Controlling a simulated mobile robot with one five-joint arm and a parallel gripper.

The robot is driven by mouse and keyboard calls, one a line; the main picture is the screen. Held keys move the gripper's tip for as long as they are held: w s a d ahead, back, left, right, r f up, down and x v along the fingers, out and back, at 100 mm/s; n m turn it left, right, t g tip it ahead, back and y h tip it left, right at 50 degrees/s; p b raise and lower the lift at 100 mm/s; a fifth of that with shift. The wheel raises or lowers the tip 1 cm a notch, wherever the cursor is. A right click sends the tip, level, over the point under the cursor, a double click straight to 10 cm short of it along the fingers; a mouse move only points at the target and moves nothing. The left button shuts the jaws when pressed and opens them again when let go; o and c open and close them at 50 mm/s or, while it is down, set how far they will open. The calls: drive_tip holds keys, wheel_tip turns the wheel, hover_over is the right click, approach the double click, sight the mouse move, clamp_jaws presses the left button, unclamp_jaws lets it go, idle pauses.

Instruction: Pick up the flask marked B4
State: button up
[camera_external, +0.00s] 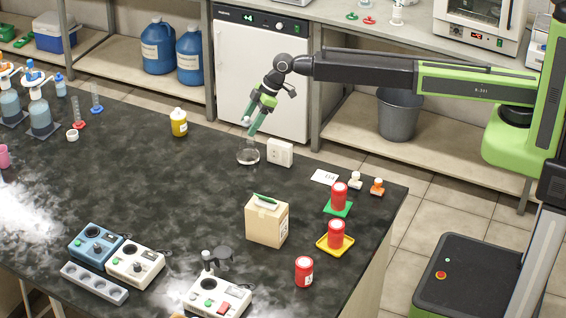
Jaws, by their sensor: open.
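A small clear glass vessel (248,156), which looks like a flask, stands on the dark bench near its back edge. Any marking on it is too small to read. My gripper (249,129) has green fingers, is open and points down just above this vessel. I cannot tell whether a fingertip touches its neck.
A white socket box (280,152) stands close to the right of the glass vessel. A cardboard box (266,222), red jars (304,271) and white devices (217,298) stand nearer the front. The middle bench is clear.

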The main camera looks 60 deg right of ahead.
sight(242, 137)
drive_tip(key=b+x, duration=0.4)
drive_tip(key=x, duration=0.1)
drive_tip(key=shift+s+a+f, duration=0.1)
drive_tip(key=shift+a+f, duration=0.05)
drive_tip(key=shift+a, duration=0.25)
drive_tip(key=shift+r, duration=0.2)
clamp_jaws()
